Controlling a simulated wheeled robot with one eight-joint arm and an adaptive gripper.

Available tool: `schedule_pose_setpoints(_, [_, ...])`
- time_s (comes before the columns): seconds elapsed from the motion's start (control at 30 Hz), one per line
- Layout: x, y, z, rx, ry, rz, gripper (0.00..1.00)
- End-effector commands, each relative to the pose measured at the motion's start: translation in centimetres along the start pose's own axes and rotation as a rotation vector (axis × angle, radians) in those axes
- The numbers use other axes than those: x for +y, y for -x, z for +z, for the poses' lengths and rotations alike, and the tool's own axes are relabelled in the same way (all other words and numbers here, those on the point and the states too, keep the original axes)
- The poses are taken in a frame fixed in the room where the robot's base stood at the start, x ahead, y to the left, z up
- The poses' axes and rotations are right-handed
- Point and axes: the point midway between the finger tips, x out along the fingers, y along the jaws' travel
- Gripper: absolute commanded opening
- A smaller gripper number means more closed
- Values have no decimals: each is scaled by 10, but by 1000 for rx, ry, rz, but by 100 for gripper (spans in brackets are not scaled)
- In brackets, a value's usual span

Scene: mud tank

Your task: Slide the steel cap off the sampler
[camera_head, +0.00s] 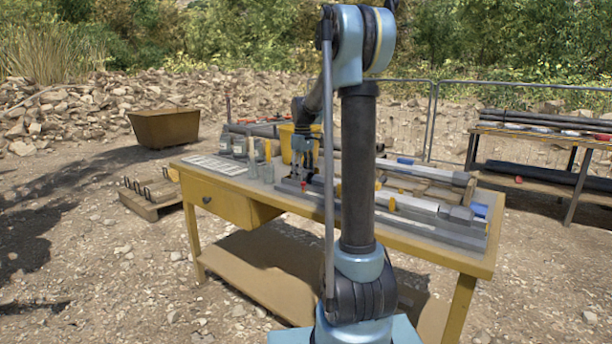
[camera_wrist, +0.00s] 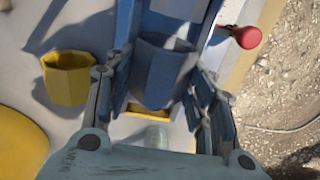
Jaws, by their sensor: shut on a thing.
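In the wrist view my gripper (camera_wrist: 160,100) has a finger on each side of a grey-blue steel cap (camera_wrist: 165,76) and is shut on it. The cap's upper end looks like an open, dark mouth, and I see no tube entering it there. Blue rails of a long holder run up both sides of the cap. In the head view my gripper (camera_head: 307,168) is over the left end of the grey holder (camera_head: 440,236) on the yellow table. The sampler (camera_head: 412,203), a pale tube with yellow bands, appears to lie along this holder, partly behind my arm.
A red knob (camera_wrist: 247,37) sticks out beside the holder. A yellow cup (camera_wrist: 68,78) stands left of my gripper. Several jars (camera_head: 238,147) and a yellow bucket (camera_head: 287,142) stand at the table's back left. A white sheet (camera_head: 213,165) lies at the table's left end.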

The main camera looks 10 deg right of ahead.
Motion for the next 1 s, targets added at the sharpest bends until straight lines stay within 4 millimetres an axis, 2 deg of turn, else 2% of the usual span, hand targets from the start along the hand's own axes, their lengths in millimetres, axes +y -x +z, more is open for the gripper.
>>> schedule_pose_setpoints(0.2, [-3,-1,-9,2,1,0,12])
schedule_pose_setpoints(0.47, [-5,-1,-10,3,3,-2,12])
schedule_pose_setpoints(0.5, [-5,-1,-10,3,3,-2,56])
schedule_pose_setpoints(0.57, [-5,-1,-10,3,3,-2,70])
schedule_pose_setpoints(0.6, [-4,-1,-10,2,2,-2,73])
schedule_pose_setpoints(1.0, [-3,2,-9,1,1,0,73])
